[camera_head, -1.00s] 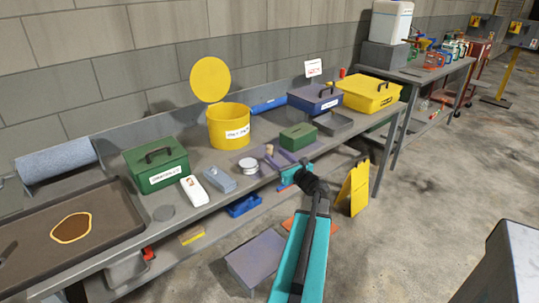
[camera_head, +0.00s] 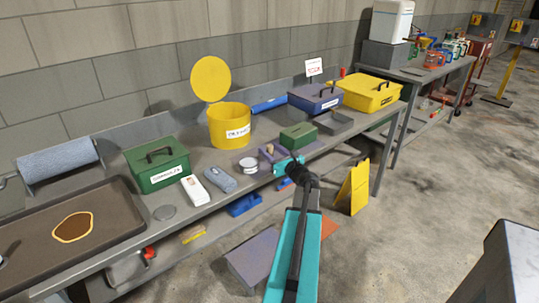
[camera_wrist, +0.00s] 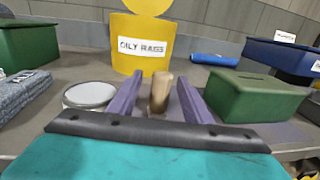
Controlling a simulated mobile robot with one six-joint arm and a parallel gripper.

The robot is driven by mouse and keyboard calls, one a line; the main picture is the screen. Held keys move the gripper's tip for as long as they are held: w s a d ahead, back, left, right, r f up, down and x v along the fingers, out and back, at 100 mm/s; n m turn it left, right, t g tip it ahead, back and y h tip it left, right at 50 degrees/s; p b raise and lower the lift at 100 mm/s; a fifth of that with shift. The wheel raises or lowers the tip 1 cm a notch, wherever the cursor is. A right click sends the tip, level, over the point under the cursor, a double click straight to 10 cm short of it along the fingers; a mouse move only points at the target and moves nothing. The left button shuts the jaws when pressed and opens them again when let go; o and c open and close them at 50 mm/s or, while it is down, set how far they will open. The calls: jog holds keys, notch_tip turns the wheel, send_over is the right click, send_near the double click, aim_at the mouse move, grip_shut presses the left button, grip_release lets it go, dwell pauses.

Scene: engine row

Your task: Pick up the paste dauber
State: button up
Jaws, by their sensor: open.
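The paste dauber, as I take it, is a short upright wooden handle (camera_wrist: 160,93) in the wrist view, with its lower end hidden behind my gripper's dark front edge. In the head view it is a small tan shape (camera_head: 268,149) on the bench. My gripper (camera_wrist: 161,84) is open, with one purple finger on each side of the handle and a visible gap on both sides. In the head view my gripper (camera_head: 273,153) reaches over the bench's front edge from the right.
A round white-lidded tin (camera_wrist: 90,95) stands just left of the fingers. A green box (camera_wrist: 245,95) is close on the right. Behind is a yellow oily-rags can (camera_wrist: 141,45). A grey cloth-like item (camera_head: 220,180) and a white packet (camera_head: 194,190) lie further left.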

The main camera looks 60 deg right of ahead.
jog(key=shift+p+x, duration=0.6)
jog(key=shift+x, duration=1.8)
jog(key=shift+d, duration=0.1)
jog(key=shift+c, duration=0.3)
grip_shut()
